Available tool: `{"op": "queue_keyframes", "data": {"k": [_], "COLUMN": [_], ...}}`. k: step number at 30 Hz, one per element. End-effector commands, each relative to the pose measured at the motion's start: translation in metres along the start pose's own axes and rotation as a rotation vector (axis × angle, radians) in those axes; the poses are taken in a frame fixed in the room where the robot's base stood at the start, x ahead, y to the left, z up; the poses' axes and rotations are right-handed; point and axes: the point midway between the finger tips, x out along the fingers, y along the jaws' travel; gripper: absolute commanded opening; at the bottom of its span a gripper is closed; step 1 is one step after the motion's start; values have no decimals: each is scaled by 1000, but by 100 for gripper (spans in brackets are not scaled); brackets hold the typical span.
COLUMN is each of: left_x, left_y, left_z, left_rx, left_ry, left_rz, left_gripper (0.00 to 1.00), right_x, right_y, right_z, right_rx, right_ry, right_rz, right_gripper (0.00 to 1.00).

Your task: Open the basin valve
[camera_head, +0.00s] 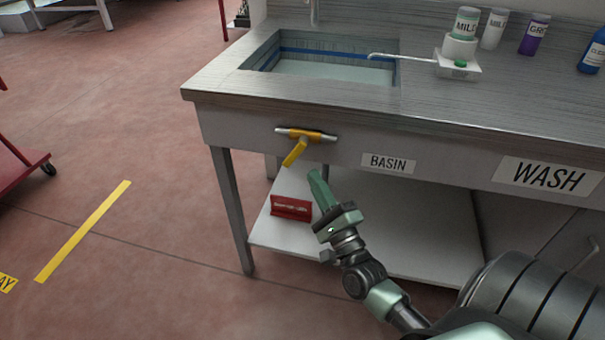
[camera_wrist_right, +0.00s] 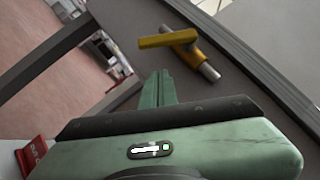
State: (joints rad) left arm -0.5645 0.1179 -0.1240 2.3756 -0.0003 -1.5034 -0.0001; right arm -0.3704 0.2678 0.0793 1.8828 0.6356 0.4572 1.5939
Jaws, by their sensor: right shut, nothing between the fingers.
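The basin valve (camera_head: 305,136) is a short silver pipe with a yellow body on the front panel of the steel sink bench. Its yellow lever (camera_head: 295,152) points down and to the left, across the pipe. In the right wrist view the yellow lever (camera_wrist_right: 160,40) and the silver pipe end (camera_wrist_right: 209,72) show beyond my fingers. My right gripper (camera_head: 314,174) is shut and empty, just below and to the right of the lever, apart from it. It also shows in the right wrist view (camera_wrist_right: 159,74). My left gripper is not in view.
The basin (camera_head: 330,70) holds water behind the valve. A BASIN label (camera_head: 388,163) and a WASH label (camera_head: 545,176) are on the panel. A red box (camera_head: 291,207) sits on the lower shelf (camera_head: 400,235). Bottles stand on the bench top. The floor at left is mostly clear.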

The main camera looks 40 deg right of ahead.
Motion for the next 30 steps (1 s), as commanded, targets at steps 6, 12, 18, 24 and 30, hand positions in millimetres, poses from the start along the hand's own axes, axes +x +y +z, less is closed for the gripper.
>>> {"op": "queue_keyframes", "data": {"k": [6, 12, 18, 24, 30], "left_x": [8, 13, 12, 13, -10], "left_y": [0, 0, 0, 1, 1], "left_z": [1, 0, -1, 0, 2], "left_rx": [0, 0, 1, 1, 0], "left_ry": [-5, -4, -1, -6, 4], "left_rz": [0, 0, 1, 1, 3], "left_gripper": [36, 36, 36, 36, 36], "right_x": [20, 25, 25, 25, 26], "right_y": [-1, 0, 0, 1, 3], "right_z": [23, 28, 28, 28, 28], "right_rx": [3, 0, 0, 3, 24], "right_ry": [1, -1, -1, -1, 0], "right_rz": [-3, 0, 0, -3, -23], "right_gripper": [0, 0, 0, 0, 0]}}
